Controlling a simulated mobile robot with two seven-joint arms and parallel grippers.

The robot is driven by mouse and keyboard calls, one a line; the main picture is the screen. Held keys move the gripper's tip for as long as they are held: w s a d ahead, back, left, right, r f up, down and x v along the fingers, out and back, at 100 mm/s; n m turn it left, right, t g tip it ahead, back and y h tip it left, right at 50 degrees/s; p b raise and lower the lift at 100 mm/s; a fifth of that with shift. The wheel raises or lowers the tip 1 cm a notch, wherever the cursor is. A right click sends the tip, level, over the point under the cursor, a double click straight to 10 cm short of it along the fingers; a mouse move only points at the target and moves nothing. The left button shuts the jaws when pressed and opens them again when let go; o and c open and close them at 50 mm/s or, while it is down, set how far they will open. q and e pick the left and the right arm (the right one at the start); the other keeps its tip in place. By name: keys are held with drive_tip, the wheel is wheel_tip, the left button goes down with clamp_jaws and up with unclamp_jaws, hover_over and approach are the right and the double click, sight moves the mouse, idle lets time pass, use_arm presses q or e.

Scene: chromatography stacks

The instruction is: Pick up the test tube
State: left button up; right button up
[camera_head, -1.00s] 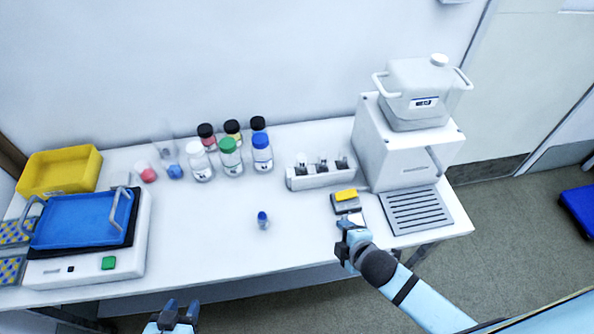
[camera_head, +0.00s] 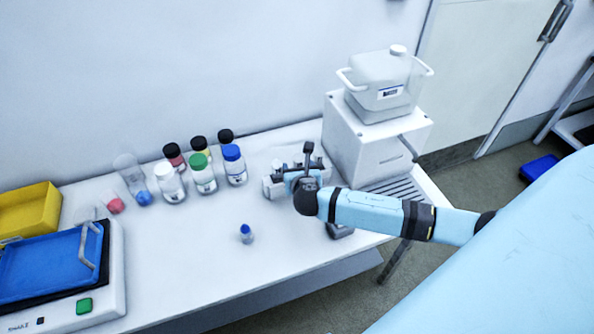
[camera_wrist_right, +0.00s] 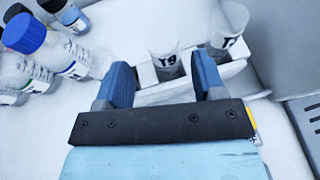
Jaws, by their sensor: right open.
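A white rack (camera_head: 272,187) holding clear labelled tubes stands on the bench left of the white machine, partly hidden behind my right gripper (camera_head: 299,170). In the right wrist view, one tube labelled "T9" (camera_wrist_right: 165,65) stands upright in the rack and appears between the two open blue fingers of my right gripper (camera_wrist_right: 163,82). A second labelled tube (camera_wrist_right: 232,44) stands to its right, beyond the right finger. The fingers hold nothing, and I cannot tell how far they are from the tube. My left gripper is not in view.
Several capped bottles, including a blue-capped one (camera_head: 235,165), stand left of the rack. The white machine (camera_head: 375,140) carries a white canister (camera_head: 384,85). Bench space around the vial is clear.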

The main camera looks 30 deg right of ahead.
drive_tip(key=x, duration=0.6)
drive_tip(key=shift+s+d, duration=0.1)
drive_tip(key=shift+d, duration=0.1)
drive_tip(key=shift+r, duration=0.1)
drive_tip(key=shift+c, duration=1)
drive_tip(key=c, duration=0.8)
